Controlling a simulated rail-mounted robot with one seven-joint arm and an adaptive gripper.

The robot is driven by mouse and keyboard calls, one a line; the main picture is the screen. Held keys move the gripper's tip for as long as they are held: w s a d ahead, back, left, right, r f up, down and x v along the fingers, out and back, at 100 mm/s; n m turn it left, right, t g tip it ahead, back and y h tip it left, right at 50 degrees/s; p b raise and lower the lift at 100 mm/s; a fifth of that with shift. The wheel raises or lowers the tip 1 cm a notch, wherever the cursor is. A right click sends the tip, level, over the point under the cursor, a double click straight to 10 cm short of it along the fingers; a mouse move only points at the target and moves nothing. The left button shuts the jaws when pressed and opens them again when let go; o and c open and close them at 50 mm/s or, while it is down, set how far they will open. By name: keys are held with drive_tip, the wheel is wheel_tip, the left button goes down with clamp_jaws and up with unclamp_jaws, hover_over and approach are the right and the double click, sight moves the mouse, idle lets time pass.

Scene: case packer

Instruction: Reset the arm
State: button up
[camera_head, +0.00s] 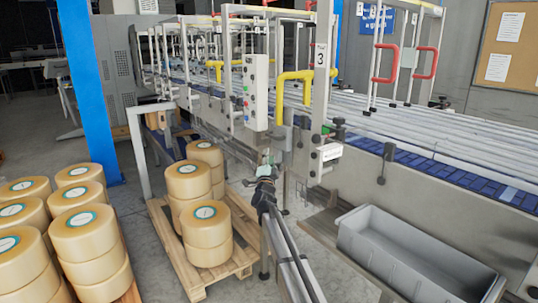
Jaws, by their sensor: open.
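My gripper (266,168) is near the middle of the head camera view, at the end of my arm, which reaches up from the bottom edge. It is small in the picture. It is open, and no object shows between its fingers. It is in front of the machine's side, to the right of the stacked cheese-like wheels (207,232) on a wooden pallet (243,256), and appears apart from them.
A grey bin (403,262) stands at the lower right beside the conveyor (440,171). More stacked wheels (84,232) are at the lower left. A blue post (88,85), a control box (256,92) and yellow pipes (280,92) stand around the machine. Some floor is bare at left.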

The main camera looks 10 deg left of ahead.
drive_tip(key=s+a+f+n+g+y, duration=0.25)
drive_tip(key=f+n+g, duration=0.2)
drive_tip(key=f, duration=0.45)
drive_tip(key=s+a+f+n+g+y, duration=0.1)
drive_tip(key=s+f+n+g+y, duration=0.3)
drive_tip(key=f, duration=0.6)
drive_tip(key=s+d+f+n+g+h, duration=0.2)
drive_tip(key=s+d+f+g, duration=0.25)
drive_tip(key=s+f, duration=0.7)
drive_tip(key=s+d+f+n+g+h, duration=0.25)
drive_tip(key=s+d+f, duration=0.45)
drive_tip(key=f, duration=0.8)
drive_tip(key=s+d+f+g+h, duration=0.1)
drive_tip(key=s+d+f+g, duration=0.2)
drive_tip(key=s+d+f, duration=0.6)
drive_tip(key=s+d+f+g+h, duration=0.15)
drive_tip(key=s+f+g, duration=0.25)
drive_tip(key=s, duration=0.9)
drive_tip(key=s+d+f+g, duration=0.1)
drive_tip(key=s+d, duration=0.3)
drive_tip(key=s, duration=0.7)
drive_tip(key=s+d+f+g+p, duration=0.1)
drive_tip(key=s+d, duration=0.4)
drive_tip(key=s, duration=0.7)
drive_tip(key=s+d+f+g, duration=0.3)
drive_tip(key=s+d+g, duration=0.1)
drive_tip(key=s, duration=0.8)
drive_tip(key=shift+d+m+g+h+p, duration=0.35)
drive_tip(key=shift+m+g+p, duration=0.05)
drive_tip(key=shift+g, duration=0.05)
